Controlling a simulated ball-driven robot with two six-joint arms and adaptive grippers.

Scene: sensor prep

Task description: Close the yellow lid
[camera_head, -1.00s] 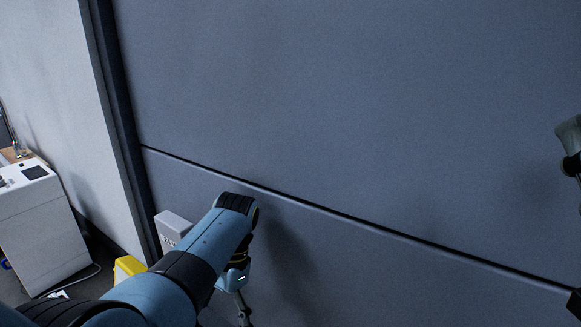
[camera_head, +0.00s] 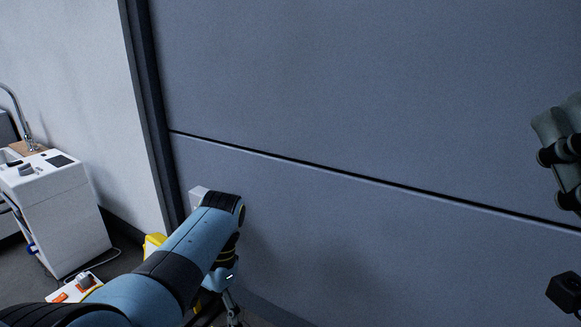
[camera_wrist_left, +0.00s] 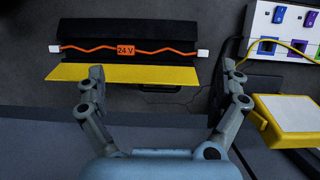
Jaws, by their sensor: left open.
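In the left wrist view my left gripper (camera_wrist_left: 164,74) is open and empty, its two fingers spread wide. A flat yellow lid panel (camera_wrist_left: 122,74) lies along the near edge of a black case (camera_wrist_left: 130,32), partly between the fingers. The left fingertip overlaps the panel in the picture; I cannot tell whether they touch. The case shows an orange wire with a 24 V label and looks open. In the head view my left gripper (camera_head: 232,306) is mostly hidden below my blue arm. Grey jointed parts at the right edge look like my right gripper (camera_head: 560,150), partly cut off.
A yellow box with a white top (camera_wrist_left: 288,114) and a white unit with coloured sockets (camera_wrist_left: 285,40) stand right of the case. In the head view, a white cabinet (camera_head: 62,215) stands left, and a large grey wall panel (camera_head: 350,120) is close ahead of my arm.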

